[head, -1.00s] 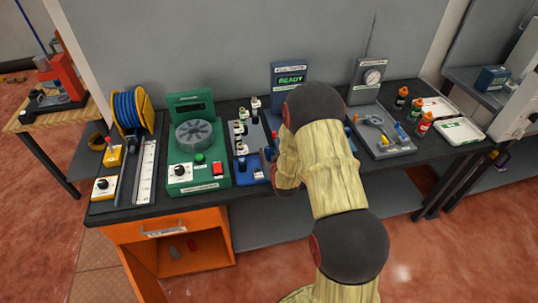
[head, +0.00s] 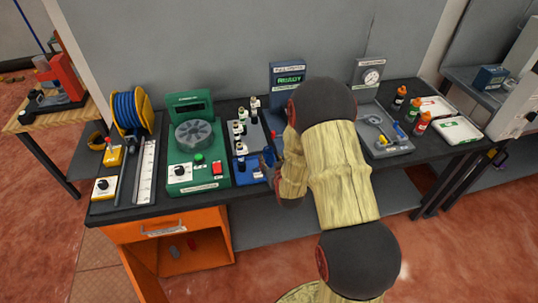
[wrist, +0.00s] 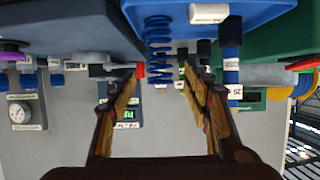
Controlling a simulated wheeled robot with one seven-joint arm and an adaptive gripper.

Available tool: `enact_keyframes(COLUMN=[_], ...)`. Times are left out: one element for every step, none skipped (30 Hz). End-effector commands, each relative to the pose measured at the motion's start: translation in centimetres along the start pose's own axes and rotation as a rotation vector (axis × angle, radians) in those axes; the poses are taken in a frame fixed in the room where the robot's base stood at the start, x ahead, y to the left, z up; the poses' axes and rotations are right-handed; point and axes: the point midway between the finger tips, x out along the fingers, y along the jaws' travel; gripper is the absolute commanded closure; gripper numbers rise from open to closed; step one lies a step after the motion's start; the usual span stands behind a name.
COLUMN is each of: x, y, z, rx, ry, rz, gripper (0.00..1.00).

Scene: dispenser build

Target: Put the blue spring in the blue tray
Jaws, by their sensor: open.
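The blue spring (wrist: 157,38) stands out as a coil in the wrist view, which looks upside down. One end overlaps the blue tray (wrist: 265,12) at the top of that view; whether it rests on the tray I cannot tell. My gripper (wrist: 160,75) is open, one finger on each side of the spring's free end in the picture, with no clear contact. In the head view the blue tray (head: 240,176) lies right of the green machine, and my arm hides part of the area. I cannot make out the spring there.
A white-labelled blue post (wrist: 230,55) stands close beside the spring. The green machine (head: 195,160) is left of the tray, and a rack of several small bottles (head: 240,128) is behind it. A grey tool tray (head: 385,140) sits to the right. Free bench space is narrow.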

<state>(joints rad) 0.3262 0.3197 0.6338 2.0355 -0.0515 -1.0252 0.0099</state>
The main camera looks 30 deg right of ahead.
Motion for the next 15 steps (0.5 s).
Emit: enact_keyframes(x=[-1.1,-1.7,-2.4,-2.9,-3.3,-3.8,-4.2,-4.5,-4.8,-5.0,-5.2,-5.4,-5.5,-5.7,-5.8], y=[0.0,0.0,0.0,0.0,0.0,0.0,0.0,0.0,0.0,0.0,0.0,0.0,-0.1,-0.2,-0.4], z=[-0.2,-0.2,-0.1,-0.1,-0.1,-0.1,-0.1,-0.1,0.0,-0.1,-0.1,-0.1,-0.3,-0.5,-1.1], rx=[0.0,0.0,0.0,0.0,0.0,0.0,0.0,0.0,0.0,0.0,0.0,-0.001,-0.001,-0.002,-0.005], ry=[0.001,0.001,0.001,0.001,0.0,0.001,0.001,0.0,0.0,0.0,0.001,0.001,-0.001,-0.004,-0.01], rz=[0.0,0.0,0.0,0.0,0.0,0.0,0.0,0.0,0.0,0.0,0.0,-0.001,-0.001,-0.003,-0.006], gripper=[0.51,0.51,0.51,0.51,0.51,0.51,0.51,0.51,0.51,0.51,0.51,0.51,0.51,0.51,0.51])
